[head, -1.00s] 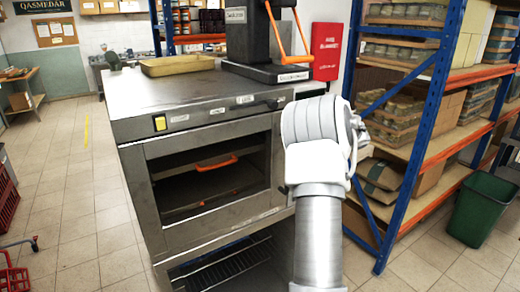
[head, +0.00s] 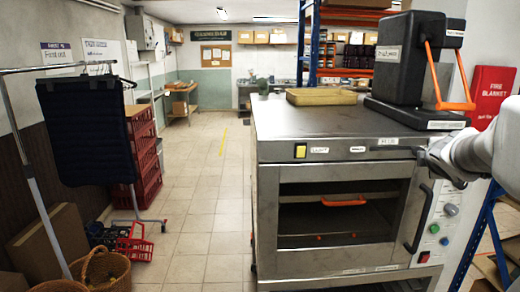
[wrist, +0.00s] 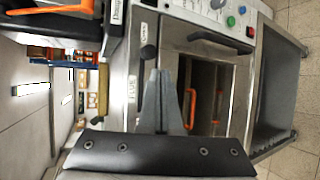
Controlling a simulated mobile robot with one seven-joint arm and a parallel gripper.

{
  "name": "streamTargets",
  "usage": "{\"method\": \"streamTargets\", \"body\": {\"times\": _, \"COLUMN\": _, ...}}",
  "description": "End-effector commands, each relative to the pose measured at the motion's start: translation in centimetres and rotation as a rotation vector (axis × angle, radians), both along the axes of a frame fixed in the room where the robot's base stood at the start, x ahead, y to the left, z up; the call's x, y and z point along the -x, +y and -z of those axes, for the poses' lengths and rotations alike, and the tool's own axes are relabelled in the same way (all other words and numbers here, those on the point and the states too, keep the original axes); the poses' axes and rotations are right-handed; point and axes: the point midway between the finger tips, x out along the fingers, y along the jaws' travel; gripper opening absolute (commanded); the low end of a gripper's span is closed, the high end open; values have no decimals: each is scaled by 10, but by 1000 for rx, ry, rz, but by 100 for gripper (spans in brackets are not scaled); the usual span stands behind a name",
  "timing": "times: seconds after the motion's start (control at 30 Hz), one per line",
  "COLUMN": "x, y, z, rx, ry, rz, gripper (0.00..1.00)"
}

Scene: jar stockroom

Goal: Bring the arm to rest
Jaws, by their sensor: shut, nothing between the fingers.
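My gripper (wrist: 160,100) shows in the wrist view as grey fingers together, with nothing between them. In the head view my pale arm enters from the right edge, and the dark end of my gripper (head: 432,160) is in front of the upper right of the steel oven (head: 330,150). The oven also shows in the wrist view (wrist: 205,60), turned on its side, behind the fingers. I cannot tell from the pictures how far the fingers are from the oven front, or whether they touch it.
A black press with an orange handle (head: 410,50) and a shallow tan tray (head: 322,97) stand on the oven. A blue-framed shelf rises behind. At left are a rail with a dark cloth (head: 85,130), red crates (head: 147,165) and baskets (head: 103,270). The tiled aisle (head: 200,200) between is clear.

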Motion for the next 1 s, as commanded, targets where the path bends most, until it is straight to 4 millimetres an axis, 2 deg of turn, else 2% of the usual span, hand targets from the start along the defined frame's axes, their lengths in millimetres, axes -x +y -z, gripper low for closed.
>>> {"method": "streamTargets", "body": {"times": 0.03, "x": 12, "y": 21, "z": -3, "rx": -97, "ry": -38, "rz": 43, "gripper": 0}}
{"method": "streamTargets", "body": {"times": 0.13, "x": 39, "y": 59, "z": 3, "rx": -311, "ry": -89, "rz": 143, "gripper": 0}}
{"method": "streamTargets", "body": {"times": 0.27, "x": 79, "y": 112, "z": 20, "rx": -589, "ry": -118, "rz": 270, "gripper": 0}}
{"method": "streamTargets", "body": {"times": 0.5, "x": 167, "y": 219, "z": 68, "rx": -1050, "ry": -55, "rz": 502, "gripper": 0}}
{"method": "streamTargets", "body": {"times": 0.6, "x": 204, "y": 256, "z": 88, "rx": -1190, "ry": 3, "rz": 594, "gripper": 0}}
{"method": "streamTargets", "body": {"times": 0.7, "x": 232, "y": 282, "z": 103, "rx": -1283, "ry": 56, "rz": 666, "gripper": 0}}
{"method": "streamTargets", "body": {"times": 0.8, "x": 250, "y": 298, "z": 113, "rx": -1335, "ry": 92, "rz": 714, "gripper": 0}}
{"method": "streamTargets", "body": {"times": 0.9, "x": 258, "y": 304, "z": 117, "rx": -1357, "ry": 110, "rz": 737, "gripper": 0}}
{"method": "streamTargets", "body": {"times": 1.0, "x": 258, "y": 304, "z": 117, "rx": -1357, "ry": 110, "rz": 737, "gripper": 0}}
